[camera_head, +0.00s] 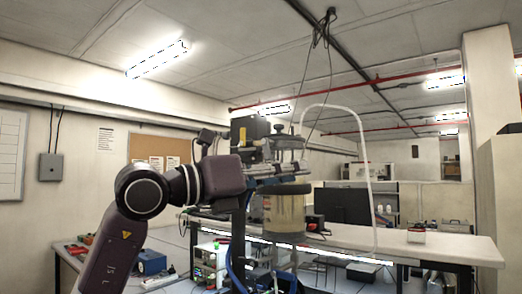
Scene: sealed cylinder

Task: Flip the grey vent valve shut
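A clear-walled cylinder (284,212) with pale yellowish contents stands upright in the middle of the head view, with grey end pieces. A dark, rounded top part (288,142) shows above it, with a pale hose arching off to the right. My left gripper (290,172) is at the upper part of the cylinder, reaching in from the left. It overlaps the fittings there, and I cannot tell whether it touches them. Its fingers are too small and cluttered to show whether they are open. I cannot pick out the grey vent valve among these fittings. My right gripper is not in view.
A blue device (152,262) sits on the left table. The pale hose (366,165) hangs right of the cylinder.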

